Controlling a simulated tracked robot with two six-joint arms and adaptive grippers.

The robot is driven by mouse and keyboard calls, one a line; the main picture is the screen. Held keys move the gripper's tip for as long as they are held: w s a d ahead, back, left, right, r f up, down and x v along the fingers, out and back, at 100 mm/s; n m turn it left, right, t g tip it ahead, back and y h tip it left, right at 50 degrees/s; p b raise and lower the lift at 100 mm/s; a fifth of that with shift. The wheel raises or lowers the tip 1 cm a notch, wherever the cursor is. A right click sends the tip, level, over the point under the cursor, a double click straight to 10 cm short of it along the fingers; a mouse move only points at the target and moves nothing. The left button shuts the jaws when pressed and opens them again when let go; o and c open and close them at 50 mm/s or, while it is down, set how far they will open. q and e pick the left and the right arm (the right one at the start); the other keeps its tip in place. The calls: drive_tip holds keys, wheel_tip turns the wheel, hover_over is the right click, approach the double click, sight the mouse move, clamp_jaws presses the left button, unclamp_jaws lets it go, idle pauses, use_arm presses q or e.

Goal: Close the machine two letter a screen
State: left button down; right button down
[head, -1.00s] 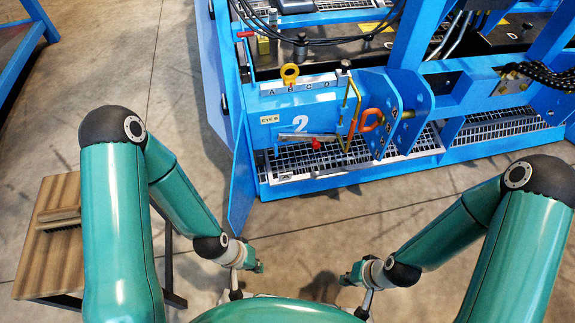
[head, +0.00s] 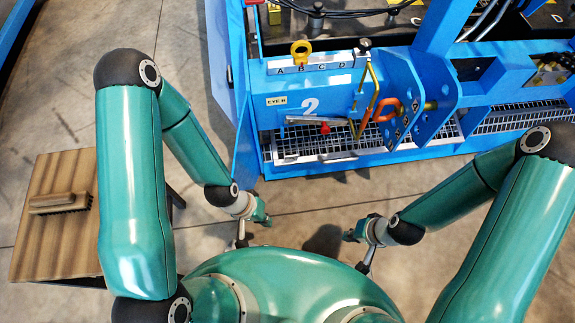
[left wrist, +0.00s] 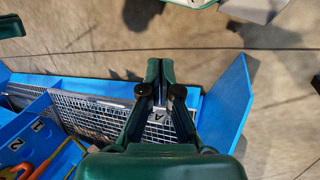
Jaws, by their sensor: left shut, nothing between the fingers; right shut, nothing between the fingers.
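Machine two is a blue frame marked with a white 2 (head: 310,106), with a letter strip A B C D (head: 310,66) above it. A metal mesh screen (head: 288,147) lies low at the front of the machine. In the left wrist view a plate lettered A sits on the pale screen edge (left wrist: 158,116), partly behind my fingers. My left gripper (head: 264,213) is shut and empty, in front of and below the screen. It also shows in the left wrist view (left wrist: 160,66). My right gripper (head: 350,236) is shut and empty, further right, apart from the machine.
A yellow ring (head: 301,48) stands above letter B. A lever with a red knob (head: 325,127), a bent yellow rod (head: 371,100) and an orange shackle (head: 384,109) are on the front. A wooden table (head: 50,245) with a brush (head: 60,203) stands at left. Floor before the machine is clear.

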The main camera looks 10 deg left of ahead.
use_arm(q)
drive_tip(key=s+d+f+m+g+p, duration=0.3)
drive_tip(key=s+m+g, duration=0.25)
drive_tip(key=m, duration=0.45)
drive_tip(key=s+a+f+m+y+p, duration=0.1)
drive_tip(key=a+f+m+y, duration=0.35)
drive_tip(key=m, duration=0.25)
drive_tip(key=m+t+y+p, duration=0.1)
drive_tip(key=m+t+y, duration=0.2)
drive_tip(key=m+t, duration=1.25)
approach(286, 162)
drive_tip(key=shift+m+g, duration=0.3)
drive_tip(key=shift+m, duration=0.15)
drive_tip(key=x, duration=0.5)
drive_tip(key=shift+s+d+f, duration=0.15)
drive_tip(key=shift+w+a, duration=0.2)
drive_tip(key=shift+w, duration=0.35)
